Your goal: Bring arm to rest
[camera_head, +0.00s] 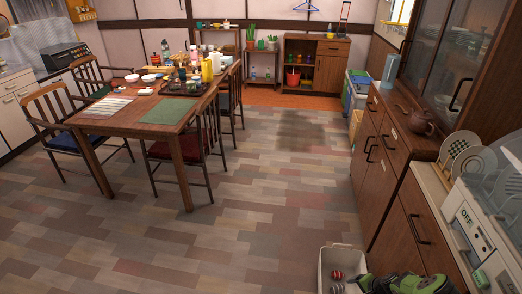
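A white dish dryer (479,234) marked OFF stands at the right on a low cabinet. Several plates (467,160) stand upright in its rack.
A pale bin (327,263) with red striped balls stands on the floor at the bottom right. Wooden cabinets (377,160) line the right side. A dining table (120,122) with chairs and dishes stands at the left. The middle floor (265,190) is clear.

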